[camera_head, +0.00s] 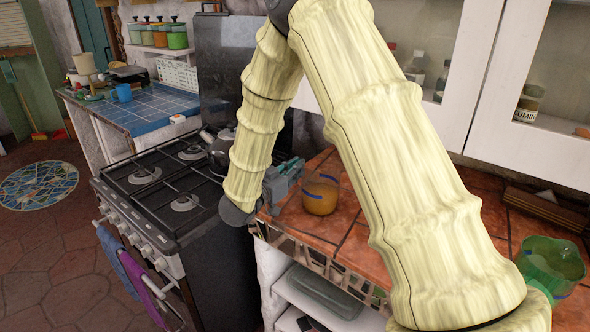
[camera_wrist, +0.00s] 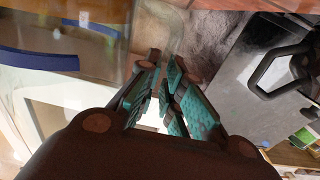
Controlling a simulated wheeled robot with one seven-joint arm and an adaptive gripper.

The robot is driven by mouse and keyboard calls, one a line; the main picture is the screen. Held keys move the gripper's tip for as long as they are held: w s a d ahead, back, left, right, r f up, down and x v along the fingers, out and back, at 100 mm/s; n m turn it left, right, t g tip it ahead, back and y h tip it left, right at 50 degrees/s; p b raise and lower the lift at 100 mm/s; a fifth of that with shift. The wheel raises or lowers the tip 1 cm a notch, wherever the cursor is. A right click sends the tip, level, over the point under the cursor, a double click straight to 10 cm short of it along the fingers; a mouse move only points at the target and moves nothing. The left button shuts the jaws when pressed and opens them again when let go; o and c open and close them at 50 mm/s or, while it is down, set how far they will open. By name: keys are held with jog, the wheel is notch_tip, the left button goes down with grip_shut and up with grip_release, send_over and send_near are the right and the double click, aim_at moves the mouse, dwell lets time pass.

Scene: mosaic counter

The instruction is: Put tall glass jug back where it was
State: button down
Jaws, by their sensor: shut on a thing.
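The glass jug (camera_head: 320,196) is see-through, amber-looking, with blue bands. It is upright at the left part of the tiled counter; I cannot tell whether its base touches the tiles. In the wrist view, its clear wall and blue band (camera_wrist: 40,62) fill the upper left. My gripper (camera_head: 284,186) is at the jug's left side, low over the counter's left edge. In the wrist view, my gripper's (camera_wrist: 164,68) green-padded fingers are close together beside the jug wall. They are shut on the jug, seemingly at its side or handle; the exact grip is hard to see through the glass.
The black stove (camera_head: 170,190) with a kettle (camera_head: 221,150) is just left of the gripper. A green glass vessel (camera_head: 552,264) stands at the counter's right. White cabinets (camera_head: 540,110) hang above. Bare orange tiles (camera_head: 347,247) lie in front of the jug.

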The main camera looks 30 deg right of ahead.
jog(key=c, duration=1.6)
grip_release()
jog(key=shift+f, duration=0.1)
jog(key=shift+o, duration=0.2)
jog(key=shift+a, duration=0.1)
jog(key=b+v, duration=0.2)
jog(key=v, duration=1)
